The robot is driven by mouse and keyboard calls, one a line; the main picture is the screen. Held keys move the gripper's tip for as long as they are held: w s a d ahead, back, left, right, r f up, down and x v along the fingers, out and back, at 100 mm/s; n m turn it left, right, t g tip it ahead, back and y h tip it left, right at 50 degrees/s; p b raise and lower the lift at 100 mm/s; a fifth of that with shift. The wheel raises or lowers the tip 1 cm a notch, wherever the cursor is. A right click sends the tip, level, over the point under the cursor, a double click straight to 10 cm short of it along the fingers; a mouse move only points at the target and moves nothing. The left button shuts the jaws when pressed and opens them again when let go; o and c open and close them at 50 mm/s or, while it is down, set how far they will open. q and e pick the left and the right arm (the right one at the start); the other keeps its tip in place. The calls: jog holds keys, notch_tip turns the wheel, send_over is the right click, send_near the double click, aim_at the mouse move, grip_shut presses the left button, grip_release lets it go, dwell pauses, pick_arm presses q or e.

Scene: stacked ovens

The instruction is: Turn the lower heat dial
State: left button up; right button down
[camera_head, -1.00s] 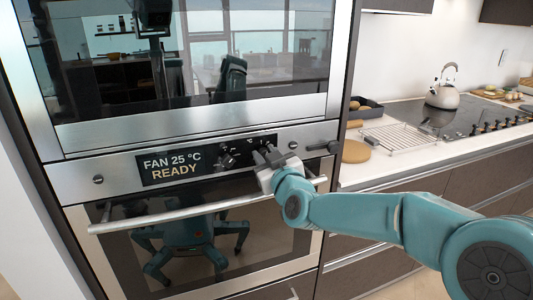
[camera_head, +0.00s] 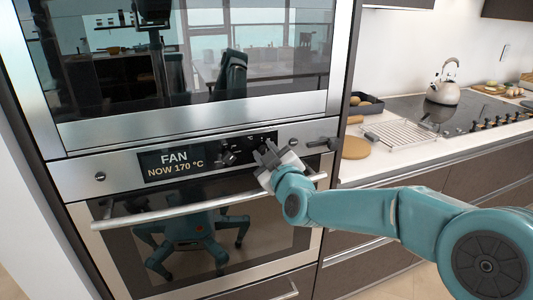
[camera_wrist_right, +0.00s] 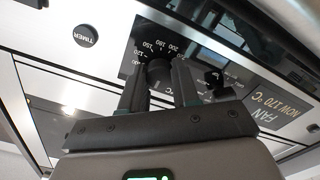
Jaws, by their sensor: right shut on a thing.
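The lower oven's black heat dial (camera_wrist_right: 157,74) sits between my right fingers in the right wrist view, beside a printed temperature scale (camera_wrist_right: 165,46). My right gripper (camera_head: 267,154) is at the right part of the lower control panel and is shut on this dial; the fingers mostly hide it in the head view. It also shows large in the right wrist view (camera_wrist_right: 160,80). The lower display (camera_head: 172,162) reads "FAN" and "NOW 170 °C". My left gripper is not in view.
Another dial (camera_head: 227,157) sits just left of my right gripper. The oven's bar handle (camera_head: 160,213) runs below the panel, close under the gripper. A timer knob (camera_wrist_right: 84,36) shows beside the scale. The counter (camera_head: 410,152) at right holds a rack and a kettle (camera_head: 443,88).

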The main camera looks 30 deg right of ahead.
jog(key=c, duration=0.8)
grip_release()
jog(key=v, duration=1.6)
jog(key=shift+s+a, duration=0.15)
